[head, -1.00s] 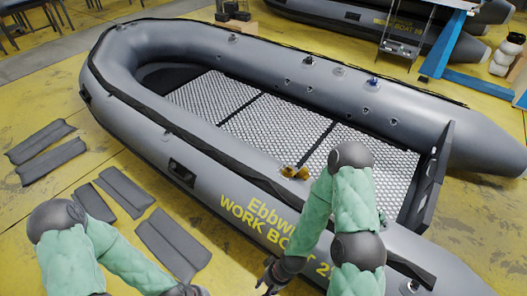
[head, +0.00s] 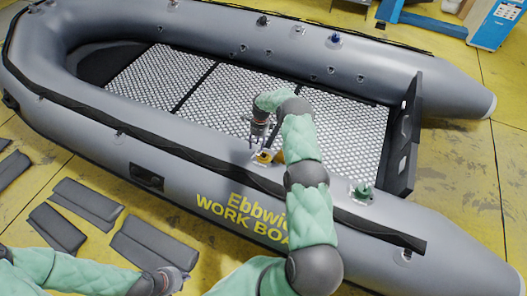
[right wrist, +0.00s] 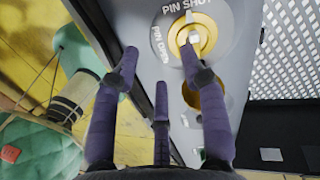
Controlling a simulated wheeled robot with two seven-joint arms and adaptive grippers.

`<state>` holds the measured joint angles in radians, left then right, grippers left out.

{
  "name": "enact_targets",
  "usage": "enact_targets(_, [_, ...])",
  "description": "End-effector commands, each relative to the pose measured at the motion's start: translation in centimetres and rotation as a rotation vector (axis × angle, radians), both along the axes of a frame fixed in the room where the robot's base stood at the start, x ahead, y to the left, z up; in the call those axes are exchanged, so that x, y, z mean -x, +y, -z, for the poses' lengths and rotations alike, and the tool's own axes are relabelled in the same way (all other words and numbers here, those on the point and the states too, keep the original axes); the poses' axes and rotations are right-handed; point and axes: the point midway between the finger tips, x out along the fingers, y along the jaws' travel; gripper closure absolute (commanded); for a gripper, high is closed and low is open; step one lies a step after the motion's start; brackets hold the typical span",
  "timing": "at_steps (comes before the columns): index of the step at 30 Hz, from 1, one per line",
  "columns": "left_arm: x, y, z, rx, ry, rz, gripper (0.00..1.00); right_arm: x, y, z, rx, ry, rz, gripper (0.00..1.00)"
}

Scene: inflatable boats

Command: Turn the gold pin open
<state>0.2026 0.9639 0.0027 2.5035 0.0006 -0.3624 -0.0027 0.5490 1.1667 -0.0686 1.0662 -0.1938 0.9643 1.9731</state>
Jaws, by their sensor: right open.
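The gold pin (right wrist: 205,34) sits on a grey plate on the boat's tube. A pale tab on it points up towards the printed words PIN SHUT; PIN OPEN is printed to its left. My right gripper (right wrist: 160,62) is open, its purple fingers spread over the plate. One fingertip overlaps the pin's lower left edge; I cannot tell if it touches. In the head view my right gripper (head: 259,131) points down just above the gold fitting (head: 264,157). My left gripper (head: 174,280) is low at the bottom left, its fingers too small to judge.
A second gold round part (right wrist: 212,99) lies below the pin, partly behind a finger. The grey inflatable boat (head: 190,160) fills the scene. Dark flat pads (head: 86,205) lie on the yellow floor at left. A blue stand (head: 495,25) is at the back right.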

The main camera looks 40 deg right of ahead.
Motion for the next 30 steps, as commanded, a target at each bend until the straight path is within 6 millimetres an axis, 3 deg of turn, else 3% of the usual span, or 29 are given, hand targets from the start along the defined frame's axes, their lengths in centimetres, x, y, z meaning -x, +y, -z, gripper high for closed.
enact_targets(3, [0.0,0.0,-0.1,0.000,0.000,0.000,1.00,-0.1,-3.3,-1.6,0.028,0.045,0.160,0.56])
enact_targets(10, [0.0,0.0,0.1,0.000,-0.001,0.000,1.00,0.2,-5.0,-2.0,0.045,0.081,0.266,0.56])
enact_targets(24, [0.0,0.0,2.5,0.000,-0.001,0.000,1.00,0.8,-3.6,5.5,0.045,0.079,0.264,0.56])
enact_targets(30, [0.0,0.0,3.0,0.000,-0.001,0.000,1.00,1.0,-3.2,7.4,0.046,0.077,0.265,0.56])
